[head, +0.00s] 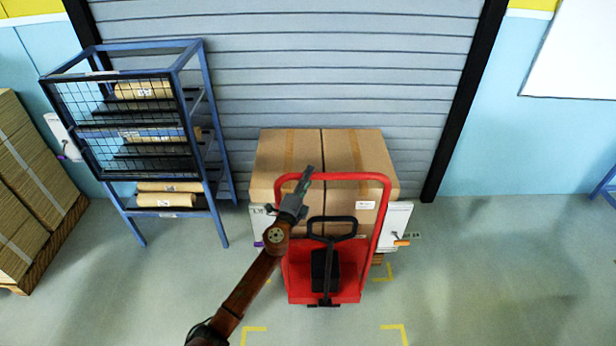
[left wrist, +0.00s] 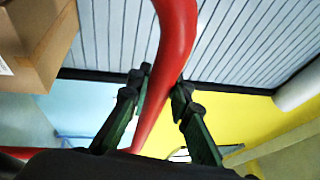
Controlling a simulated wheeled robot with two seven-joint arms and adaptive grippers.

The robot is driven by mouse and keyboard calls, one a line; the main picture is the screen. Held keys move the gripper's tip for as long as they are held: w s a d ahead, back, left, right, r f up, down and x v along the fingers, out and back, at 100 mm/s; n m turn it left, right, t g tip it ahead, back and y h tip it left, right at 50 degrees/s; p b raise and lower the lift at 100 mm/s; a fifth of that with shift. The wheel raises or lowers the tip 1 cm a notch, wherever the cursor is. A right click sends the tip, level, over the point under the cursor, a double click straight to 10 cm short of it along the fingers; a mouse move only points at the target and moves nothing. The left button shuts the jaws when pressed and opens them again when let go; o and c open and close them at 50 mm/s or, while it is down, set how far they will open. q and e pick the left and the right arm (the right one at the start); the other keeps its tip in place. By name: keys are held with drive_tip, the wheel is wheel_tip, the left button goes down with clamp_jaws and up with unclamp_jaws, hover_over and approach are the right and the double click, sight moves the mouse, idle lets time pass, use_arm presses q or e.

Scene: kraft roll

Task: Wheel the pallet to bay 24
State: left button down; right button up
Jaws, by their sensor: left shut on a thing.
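A red pallet truck (head: 298,290) with a tall red hoop frame and a black tiller (head: 343,220) stands in the middle of the head view. Brown cartons (head: 350,150) are stacked behind its frame, with a bit of wooden pallet (head: 378,259) showing low at the right. My left gripper (head: 306,176) is at the upper left of the hoop. In the left wrist view the red bar (left wrist: 176,45) passes between the fingers of the left gripper (left wrist: 163,85), which is shut on it. My right gripper is not in view. I see no readable bay number.
A grey roller shutter (head: 400,60) stands close behind the cartons. A blue rack (head: 193,120) with paper rolls is at the left, and a stack of flat cardboard (head: 30,190) is at far left. Yellow floor marks (head: 395,328) lie around the truck. The floor at the right (head: 500,270) is clear.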

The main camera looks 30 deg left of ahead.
use_arm(q)
drive_tip(key=shift+s+d, duration=0.1)
drive_tip(key=shift+s+d+f+p, duration=0.2)
drive_tip(key=shift+s+d, duration=0.25)
drive_tip(key=shift+s, duration=0.2)
drive_tip(key=shift+s+d+f+p, duration=0.1)
drive_tip(key=shift+s+d+p, duration=0.1)
drive_tip(key=shift+s+d, duration=0.3)
drive_tip(key=c, duration=2.2)
unclamp_jaws()
drive_tip(key=shift+s+a+r, duration=0.1)
drive_tip(key=shift+s+r, duration=0.15)
drive_tip(key=shift+s, duration=0.1)
drive_tip(key=o, duration=0.5)
drive_tip(key=shift+w+f, duration=0.15)
drive_tip(key=shift+w, duration=0.3)
drive_tip(key=shift+c, duration=0.2)
drive_tip(key=shift+s+a, duration=0.1)
drive_tip(key=shift+s, duration=0.2)
drive_tip(key=v, duration=1.2)
drive_tip(key=shift+a, duration=0.1)
